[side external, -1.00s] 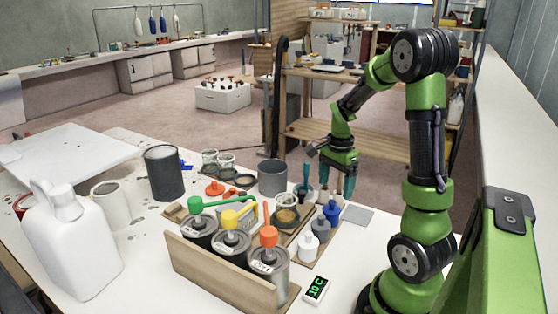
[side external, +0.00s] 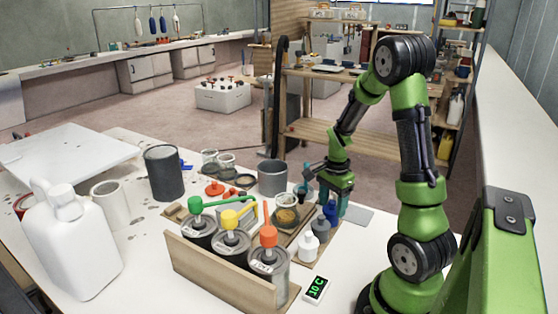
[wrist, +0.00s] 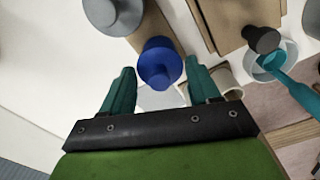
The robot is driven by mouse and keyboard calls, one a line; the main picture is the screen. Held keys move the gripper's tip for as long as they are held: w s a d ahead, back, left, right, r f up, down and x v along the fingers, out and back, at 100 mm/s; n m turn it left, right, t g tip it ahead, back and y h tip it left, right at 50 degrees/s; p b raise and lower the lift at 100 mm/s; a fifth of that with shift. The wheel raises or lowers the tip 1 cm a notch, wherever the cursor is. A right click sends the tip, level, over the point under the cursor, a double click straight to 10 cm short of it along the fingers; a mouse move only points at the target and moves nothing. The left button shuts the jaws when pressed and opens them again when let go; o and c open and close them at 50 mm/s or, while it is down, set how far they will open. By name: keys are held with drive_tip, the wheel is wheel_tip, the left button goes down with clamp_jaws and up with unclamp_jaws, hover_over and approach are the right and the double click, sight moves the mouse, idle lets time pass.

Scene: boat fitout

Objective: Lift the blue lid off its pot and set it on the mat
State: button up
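The blue lid (wrist: 160,62) is round with a raised knob and shows just ahead of and between my fingertips in the wrist view. In the side view the blue lid (side external: 331,211) is partly covered by my fingers, and its pot is mostly hidden. My gripper (side external: 332,205) is open and points down over it, with a finger on either side; the wrist view shows the gripper (wrist: 160,74) empty. I cannot tell whether a finger touches the lid. A flat grey mat (side external: 358,215) lies on the table just right of the gripper.
A wooden rack holds pump-top cans (side external: 230,243). A cup with a teal-handled tool (wrist: 275,66) stands near the gripper. A small display (side external: 315,290) lies at the front.

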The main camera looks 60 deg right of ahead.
sight(333, 201)
drive_tip(key=c, duration=0.6)
wheel_tip(333, 201, up, 13)
idle(0.7)
